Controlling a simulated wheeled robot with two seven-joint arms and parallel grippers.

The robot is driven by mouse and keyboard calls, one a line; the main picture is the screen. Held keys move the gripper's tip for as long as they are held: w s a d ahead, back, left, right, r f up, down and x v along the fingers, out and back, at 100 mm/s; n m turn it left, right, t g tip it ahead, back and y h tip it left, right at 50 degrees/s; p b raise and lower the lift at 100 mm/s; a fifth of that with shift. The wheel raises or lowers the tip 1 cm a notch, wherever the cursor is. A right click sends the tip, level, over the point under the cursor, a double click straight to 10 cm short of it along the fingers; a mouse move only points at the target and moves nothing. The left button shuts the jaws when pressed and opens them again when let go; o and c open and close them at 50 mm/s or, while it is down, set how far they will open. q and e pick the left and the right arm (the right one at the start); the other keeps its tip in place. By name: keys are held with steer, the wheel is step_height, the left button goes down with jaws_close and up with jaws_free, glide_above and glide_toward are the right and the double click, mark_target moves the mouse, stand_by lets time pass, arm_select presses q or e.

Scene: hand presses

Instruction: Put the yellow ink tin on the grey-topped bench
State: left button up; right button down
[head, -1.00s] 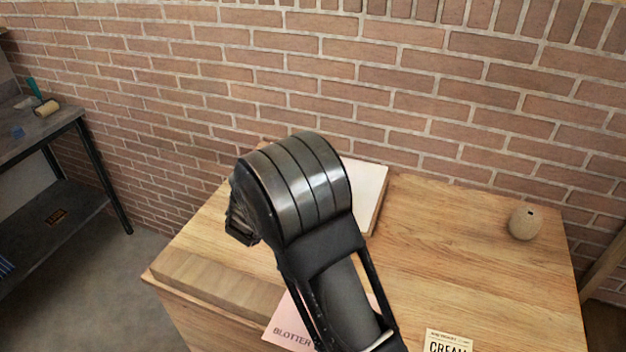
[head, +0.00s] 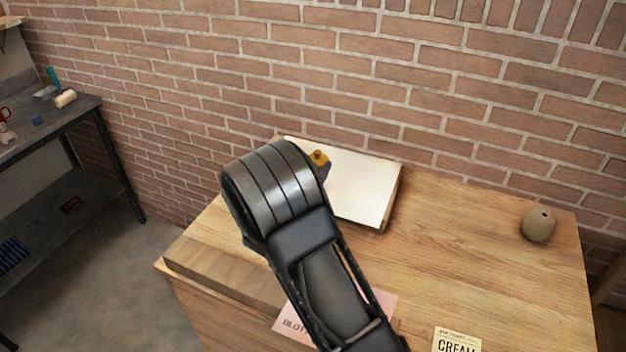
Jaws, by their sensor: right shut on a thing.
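My right arm reaches over the wooden table, and its black and grey wrist hides most of my right gripper (head: 322,169). The gripper is shut on the yellow ink tin (head: 319,157), of which only a small yellow part with a brownish top shows beyond the wrist. The tin is in front of a pale, flat-topped block; I cannot tell whether it touches it. The grey-topped bench (head: 72,114) stands at the far left against the wall, with dark legs and a lower shelf. My left gripper is not in view.
The wooden table (head: 455,255) holds the pale block (head: 365,185), a round tan pot (head: 538,225), a pink blotter (head: 380,300) and a cream card (head: 457,340). Small items, including a tan roller (head: 66,99), lie on the bench. Open floor separates bench and table.

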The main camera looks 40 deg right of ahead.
step_height(320, 180, down, 4)
stand_by(0.5)
steer(key=shift+f, duration=0.15)
steer(key=shift+f, duration=0.15)
steer(key=c, duration=0.6)
jaws_free()
steer(key=shift+c, duration=0.2)
steer(key=b+v, duration=0.2)
steer(key=v, duration=1)
